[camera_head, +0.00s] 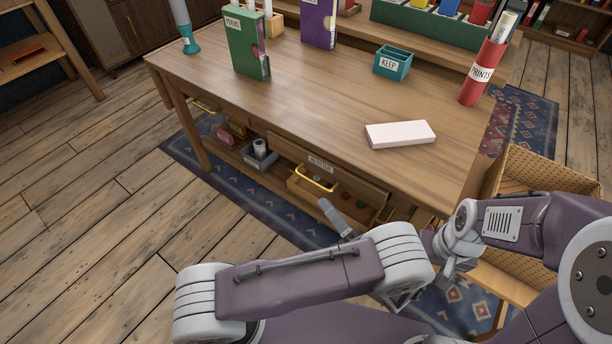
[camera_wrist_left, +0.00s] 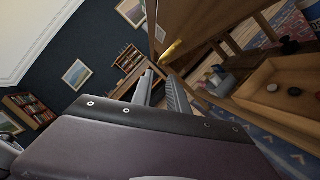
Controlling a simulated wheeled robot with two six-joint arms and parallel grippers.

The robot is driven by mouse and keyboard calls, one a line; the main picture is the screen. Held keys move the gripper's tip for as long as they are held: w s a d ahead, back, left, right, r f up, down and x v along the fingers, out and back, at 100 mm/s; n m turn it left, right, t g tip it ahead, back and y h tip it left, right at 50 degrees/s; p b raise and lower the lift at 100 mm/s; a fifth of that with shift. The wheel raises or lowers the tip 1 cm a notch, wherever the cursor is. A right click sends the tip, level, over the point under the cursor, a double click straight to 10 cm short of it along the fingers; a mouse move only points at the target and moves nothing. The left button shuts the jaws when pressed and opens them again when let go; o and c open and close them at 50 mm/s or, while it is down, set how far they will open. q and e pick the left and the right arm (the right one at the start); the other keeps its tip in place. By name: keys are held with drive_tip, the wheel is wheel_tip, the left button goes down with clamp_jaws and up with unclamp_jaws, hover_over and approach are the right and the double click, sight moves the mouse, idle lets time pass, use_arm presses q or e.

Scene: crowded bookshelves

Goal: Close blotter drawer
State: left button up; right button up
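The blotter drawer (camera_head: 343,199) stands pulled out under the desk's front edge, with small items inside and a yellow handle (camera_head: 317,181) on its front. Its open inside shows at the right of the left wrist view (camera_wrist_left: 286,88). My left gripper (camera_head: 335,215) is just in front of and below the drawer, apart from the handle; my own arm hides part of it. In the left wrist view its fingers (camera_wrist_left: 160,80) are apart with nothing between them. My right gripper (camera_head: 450,272) hangs by the desk's right end, partly hidden, its fingers unclear.
The wooden desk (camera_head: 340,95) carries a white box (camera_head: 400,134), a teal KEEP bin (camera_head: 392,64), a green book (camera_head: 246,46) and a red PRINTS tube (camera_head: 484,72). A lower shelf holds a grey bin (camera_head: 259,157). Floor left of the desk is clear.

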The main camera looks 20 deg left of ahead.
sight(311, 180)
use_arm(q)
drive_tip(key=b+x, duration=0.3)
drive_tip(key=x, duration=0.5)
drive_tip(key=shift+w+d+b, duration=0.15)
drive_tip(key=shift+w+b, duration=0.15)
drive_tip(key=shift+w+a+r, duration=0.2)
drive_tip(key=shift+a, duration=0.05)
drive_tip(key=shift+c, duration=0.3)
clamp_jaws()
idle(0.5)
